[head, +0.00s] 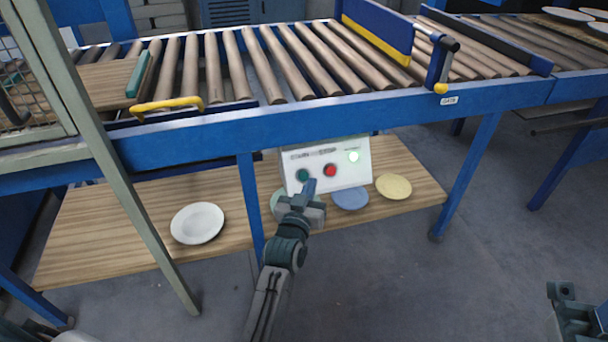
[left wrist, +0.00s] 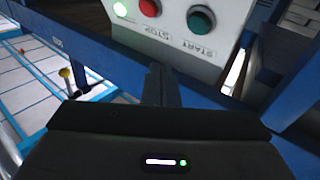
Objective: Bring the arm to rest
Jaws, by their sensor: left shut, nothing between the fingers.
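My left gripper (head: 309,186) is shut and empty in front of the white control box (head: 343,176). Its fingertips are close below the green START button (head: 303,175); I cannot tell whether they touch the box. The red STOP button (head: 330,171) is to the right, and the green lamp (head: 353,157) is lit. In the left wrist view, the closed fingers (left wrist: 160,85) point at the box, which appears upside down with the START button (left wrist: 201,20). Part of my right arm's end (head: 575,308) shows at the lower right; its fingers are not clear.
The blue conveyor frame (head: 350,114) carries rollers above the box. A yellow handle (head: 167,105) sticks out at its left. Below is a wooden shelf (head: 100,225) with a white plate (head: 197,222), a blue plate (head: 350,198) and a yellow plate (head: 393,187). Floor in front is clear.

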